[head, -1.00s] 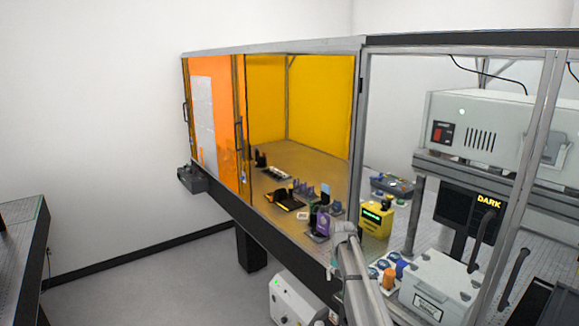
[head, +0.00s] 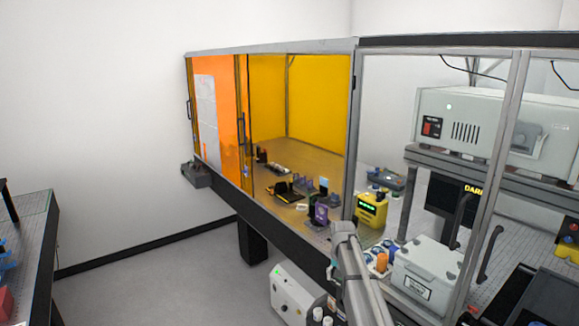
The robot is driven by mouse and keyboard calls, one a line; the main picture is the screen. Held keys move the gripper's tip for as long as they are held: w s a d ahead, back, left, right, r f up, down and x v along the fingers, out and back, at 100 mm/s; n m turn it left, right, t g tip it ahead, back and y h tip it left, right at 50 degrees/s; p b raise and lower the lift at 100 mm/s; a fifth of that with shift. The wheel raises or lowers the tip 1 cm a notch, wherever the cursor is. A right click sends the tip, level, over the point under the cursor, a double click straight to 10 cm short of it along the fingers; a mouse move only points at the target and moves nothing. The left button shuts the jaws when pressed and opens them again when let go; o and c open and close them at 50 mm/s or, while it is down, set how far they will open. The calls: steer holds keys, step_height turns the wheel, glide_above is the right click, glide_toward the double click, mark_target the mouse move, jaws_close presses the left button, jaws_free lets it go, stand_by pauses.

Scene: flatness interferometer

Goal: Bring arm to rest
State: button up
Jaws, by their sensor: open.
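My arm (head: 358,275) rises from the bottom edge, right of centre, to a grey rounded joint in front of the optical bench. My gripper is not in view; the end of the arm beyond that joint cannot be made out. The arm's upper part overlaps the bench's front edge in the picture, close to the purple-fronted optic mount (head: 321,213) and left of the blue and orange pieces. I cannot tell whether it touches anything.
The enclosure has an orange panel (head: 212,120) at left and an open front at its middle. A yellow box (head: 371,210), a white lidded case (head: 427,272) and a white wheeled unit (head: 297,295) are near the arm. Another bench (head: 28,225) stands left; floor between is clear.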

steer(key=s+f+n+b, duration=0.1)
steer(key=s+f+b, duration=0.1)
steer(key=s, duration=1.2)
steer(key=s+f+n+b, duration=0.1)
steer(key=s+f+b, duration=0.2)
steer(key=s, duration=1.2)
steer(key=shift+s+a+f+b, duration=0.15)
steer(key=shift+s+f+b, duration=0.05)
steer(key=shift+s+b, duration=0.1)
